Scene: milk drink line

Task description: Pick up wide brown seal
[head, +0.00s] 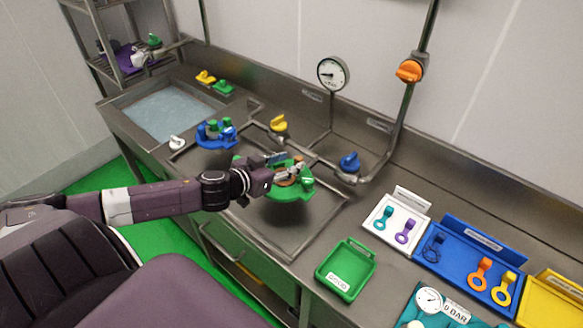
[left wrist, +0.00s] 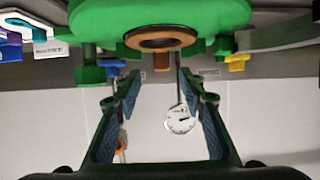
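The wide brown seal (left wrist: 135,39) is a flat ring with a small tab pointing down, lying against the green round part (left wrist: 215,18) at the top of the left wrist view. In the head view, the green part (head: 290,194) sits on the steel counter, with a bit of brown showing by my gripper. My left gripper (left wrist: 158,82) is open and empty in the left wrist view. Its fingers stand apart on either side of the seal's tab, with the tips close to it; I cannot tell if they touch. In the head view my left gripper (head: 283,170) partly covers the seal. My right gripper is not in view.
A blue part (head: 216,136) and yellow valve (head: 279,123) stand behind-left; a blue valve (head: 349,161) and pipes stand behind-right. A green tray (head: 345,268), white tray (head: 391,232) and blue tray (head: 459,267) with colored seals are right. A gauge (head: 332,73) rises behind.

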